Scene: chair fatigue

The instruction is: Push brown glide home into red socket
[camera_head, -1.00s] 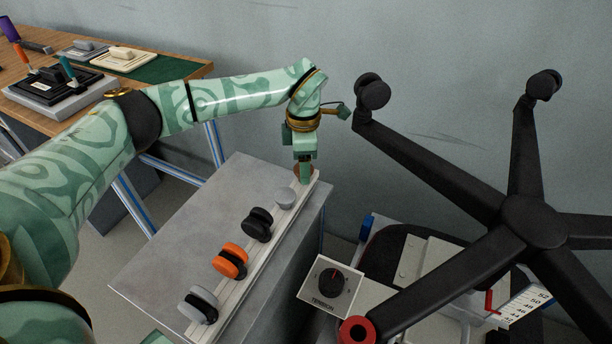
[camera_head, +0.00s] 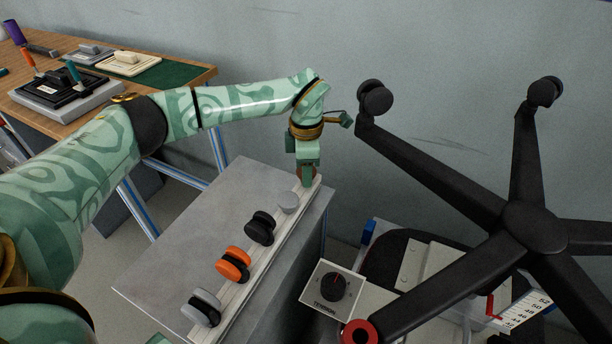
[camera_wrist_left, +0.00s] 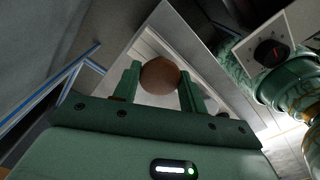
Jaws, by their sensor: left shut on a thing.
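The brown glide (camera_wrist_left: 159,76) is a round brown piece between the two fingers of my left gripper (camera_wrist_left: 157,90) in the left wrist view. In the head view my left gripper (camera_head: 306,172) points down at the far end of the white rail, and a sliver of the brown glide (camera_head: 309,180) shows under it. The gripper is shut on the glide; whether the glide still touches the rail I cannot tell. The red socket (camera_head: 358,332) is a red ring with a dark centre at the end of a black chair-base leg, at the bottom of the head view. My right gripper is not in view.
The white rail (camera_head: 240,290) on the grey cabinet (camera_head: 190,240) holds a grey glide (camera_head: 288,201), a black caster (camera_head: 260,228), an orange caster (camera_head: 233,264) and a grey caster (camera_head: 201,308). The upturned chair base (camera_head: 535,228) fills the right. A tension dial (camera_head: 333,285) stands near the socket.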

